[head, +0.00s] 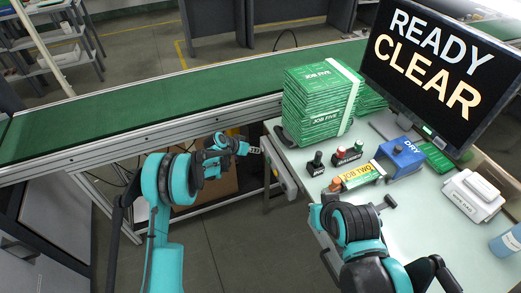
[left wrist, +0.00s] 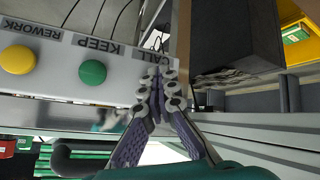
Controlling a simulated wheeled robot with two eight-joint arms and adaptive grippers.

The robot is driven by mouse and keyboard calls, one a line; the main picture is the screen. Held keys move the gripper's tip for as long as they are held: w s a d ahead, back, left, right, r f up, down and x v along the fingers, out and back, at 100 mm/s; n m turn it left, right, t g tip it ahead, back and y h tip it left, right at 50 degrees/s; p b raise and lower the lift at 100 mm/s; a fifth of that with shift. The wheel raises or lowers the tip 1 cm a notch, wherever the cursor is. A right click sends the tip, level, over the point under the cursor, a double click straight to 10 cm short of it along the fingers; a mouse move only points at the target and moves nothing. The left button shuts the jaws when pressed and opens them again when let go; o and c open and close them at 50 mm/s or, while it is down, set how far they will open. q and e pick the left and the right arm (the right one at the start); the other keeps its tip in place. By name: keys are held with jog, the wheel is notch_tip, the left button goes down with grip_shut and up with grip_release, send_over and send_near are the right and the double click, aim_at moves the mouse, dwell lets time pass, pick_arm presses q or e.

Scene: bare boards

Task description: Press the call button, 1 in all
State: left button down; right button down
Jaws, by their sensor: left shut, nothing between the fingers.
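In the left wrist view a grey button panel (left wrist: 60,75) carries a yellow button (left wrist: 17,59) marked REWORK and a green button (left wrist: 92,72) marked KEEP. The label CALL (left wrist: 157,42) stands at its right end. My left gripper (left wrist: 160,85) is shut and empty, its fingertips over the panel beside this label. The call button itself is hidden, seemingly behind the fingers. I cannot tell whether they touch it. In the head view my left gripper (head: 256,150) is at the panel (head: 282,174) on the table's left edge. My right gripper is not in view.
A green conveyor (head: 120,107) runs behind. The table holds a stack of green packets (head: 310,105), dark-handled stamps (head: 315,164), a blue box (head: 401,158) marked DRY and a white box (head: 472,196). A screen (head: 440,65) reads READY CLEAR.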

pick_arm(q)
jog(key=shift+s+a, duration=0.3)
jog(key=shift+a, duration=0.4)
jog(key=shift+a, duration=0.1)
jog(key=a, duration=0.1)
jog(key=s+a, duration=0.1)
jog(key=a, duration=0.1)
jog(key=a+b, duration=0.1)
jog(key=shift+s+a, duration=0.25)
jog(key=shift+a, duration=0.05)
dwell(0.5)
